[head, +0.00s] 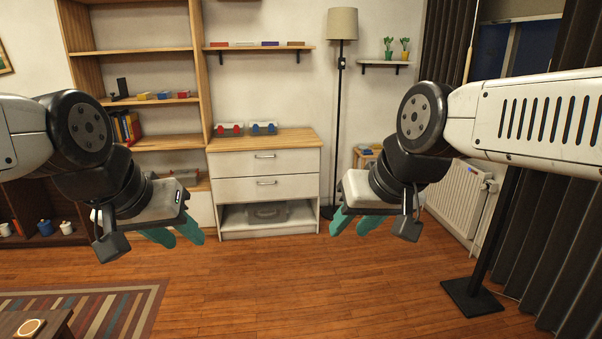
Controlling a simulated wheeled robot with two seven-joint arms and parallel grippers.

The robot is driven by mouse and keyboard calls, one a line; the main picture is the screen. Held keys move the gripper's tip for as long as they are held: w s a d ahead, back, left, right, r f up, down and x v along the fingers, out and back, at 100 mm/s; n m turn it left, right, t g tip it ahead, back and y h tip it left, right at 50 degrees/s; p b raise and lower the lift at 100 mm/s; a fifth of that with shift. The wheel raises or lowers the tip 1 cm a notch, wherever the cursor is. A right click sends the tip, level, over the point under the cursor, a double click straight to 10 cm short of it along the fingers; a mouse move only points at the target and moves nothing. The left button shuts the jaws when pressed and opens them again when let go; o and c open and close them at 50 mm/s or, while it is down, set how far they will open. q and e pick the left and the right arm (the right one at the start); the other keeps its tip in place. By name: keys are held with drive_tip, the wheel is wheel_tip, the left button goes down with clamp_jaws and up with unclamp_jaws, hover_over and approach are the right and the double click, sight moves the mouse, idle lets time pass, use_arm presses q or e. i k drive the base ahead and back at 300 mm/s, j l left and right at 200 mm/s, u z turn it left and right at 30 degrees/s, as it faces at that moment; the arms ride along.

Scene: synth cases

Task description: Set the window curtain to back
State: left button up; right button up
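The dark window curtain shows as one pleated part (445,45) at the upper right and a second part (560,230) down the right edge. Between them is a strip of dark window (515,48) with a pale frame. My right arm hides part of the curtain and window. My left gripper (186,241) points down, its teal fingers apart and empty. My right gripper (348,231) also has its teal fingers apart and empty, well left of the curtain. A thin light rod (471,40) hangs beside the far curtain part.
A white radiator (458,197) stands below the window. A black pole on a square base (472,297) stands before the near curtain. A drawer cabinet (265,188), a bookshelf (135,47) and a floor lamp (342,24) line the back wall. Wooden floor (300,285) is clear in the middle.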

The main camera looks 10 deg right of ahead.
sight(472, 39)
drive_tip(key=i+l+z, duration=0.1)
drive_tip(key=i+z, duration=0.2)
drive_tip(key=i, duration=0.25)
drive_tip(key=i+z, duration=0.25)
drive_tip(key=i, duration=0.25)
drive_tip(key=i+j+z, duration=0.15)
drive_tip(key=i+z, duration=0.15)
drive_tip(key=i, duration=0.25)
drive_tip(key=i+j+z, duration=0.25)
drive_tip(key=i, duration=0.25)
